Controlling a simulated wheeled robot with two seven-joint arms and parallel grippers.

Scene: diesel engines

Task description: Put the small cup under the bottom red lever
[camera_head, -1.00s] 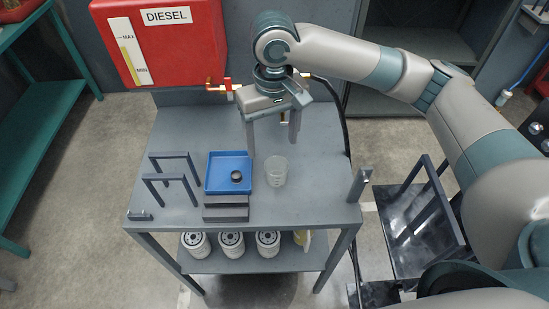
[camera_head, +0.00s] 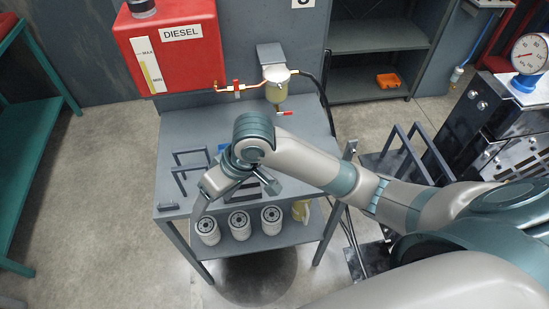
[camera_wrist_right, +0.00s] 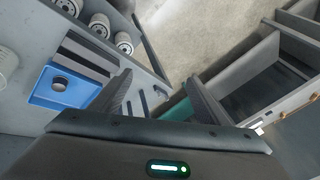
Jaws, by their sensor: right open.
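The bottom red lever (camera_head: 285,113) sits under the fuel filter with its yellowish bowl (camera_head: 278,92), above the back of the grey cart. Another red valve handle (camera_head: 237,90) is on the pipe from the diesel tank. The small clear cup is hidden behind my arm in the head view. A pale, translucent round shape at the left edge of the right wrist view (camera_wrist_right: 7,60) looks like the cup, cut off by the frame. My right gripper (camera_head: 203,203) is at the cart's front left, apart from the cup; its fingers (camera_wrist_right: 160,95) are open and empty. My left gripper is out of view.
A blue tray (camera_wrist_right: 42,97) with a small dark round piece lies on the cart top (camera_head: 312,122), beside dark racks (camera_head: 175,180). White filters (camera_head: 239,222) stand on the lower shelf. The red diesel tank (camera_head: 200,60) is behind.

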